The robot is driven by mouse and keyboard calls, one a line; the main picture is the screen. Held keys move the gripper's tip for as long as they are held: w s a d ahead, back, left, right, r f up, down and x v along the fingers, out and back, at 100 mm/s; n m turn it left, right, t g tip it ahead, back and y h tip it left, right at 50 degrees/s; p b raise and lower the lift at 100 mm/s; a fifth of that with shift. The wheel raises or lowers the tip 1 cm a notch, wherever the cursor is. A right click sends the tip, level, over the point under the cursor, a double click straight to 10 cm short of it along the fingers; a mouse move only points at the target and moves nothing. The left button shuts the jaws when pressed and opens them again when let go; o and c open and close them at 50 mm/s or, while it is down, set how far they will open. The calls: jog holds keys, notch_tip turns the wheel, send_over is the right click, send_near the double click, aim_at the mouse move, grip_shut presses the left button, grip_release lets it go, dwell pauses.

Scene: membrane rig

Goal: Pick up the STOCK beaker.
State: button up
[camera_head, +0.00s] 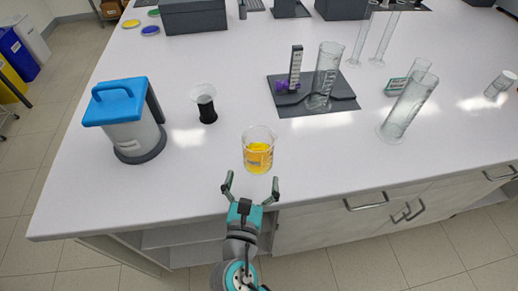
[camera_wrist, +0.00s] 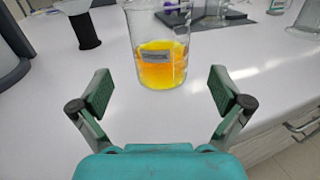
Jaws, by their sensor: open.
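A glass beaker (camera_head: 258,153) with yellow-orange liquid stands upright near the front edge of the white bench. In the wrist view the beaker (camera_wrist: 161,62) is straight ahead, with a small grey label whose text I cannot read. My gripper (camera_head: 252,184) is open and empty, just in front of the beaker on its near side. In the wrist view the two fingers (camera_wrist: 160,92) are spread wide on either side of the beaker's line, and the beaker stands beyond the fingertips, apart from them.
A blue-lidded canister (camera_head: 126,135) and a black-based clear cup (camera_head: 205,104) stand to the left. A dark rig base (camera_head: 335,101) holding a cylinder is behind right. A tall cylinder (camera_head: 405,112) stands further right. The bench (camera_head: 310,165) is clear close around the beaker.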

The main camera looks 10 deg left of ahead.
aim_at(260, 140)
jog(key=w, duration=0.9)
jog(key=shift+d, duration=0.2)
jog(key=shift+s+r, duration=0.1)
jog(key=c, duration=1.3)
